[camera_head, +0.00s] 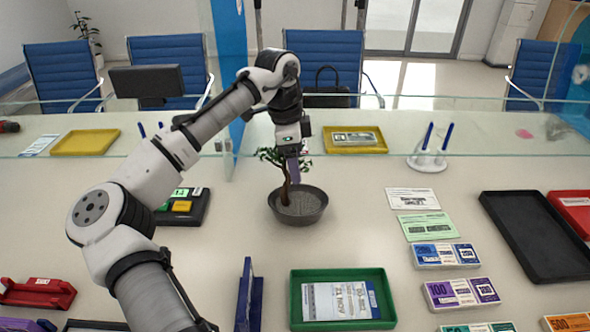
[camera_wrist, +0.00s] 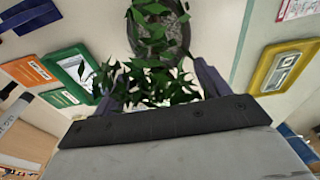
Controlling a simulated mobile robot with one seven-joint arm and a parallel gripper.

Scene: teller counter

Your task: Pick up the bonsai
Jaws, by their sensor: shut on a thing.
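The bonsai (camera_head: 298,205) is a small tree with green leaves and a brown trunk in a round dark grey pot filled with gravel. In the head view its pot is upright at mid-counter; whether the base touches the counter is hard to tell. My gripper (camera_head: 294,172) reaches down from above into the foliage. In the wrist view the leaves (camera_wrist: 155,85) lie between the two fingers, with the pot beyond. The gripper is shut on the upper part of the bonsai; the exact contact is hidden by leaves.
A green tray (camera_head: 293,300) stands in front of the bonsai. Behind are a glass screen, a yellow tray (camera_head: 330,146) and a pen stand (camera_head: 427,163).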

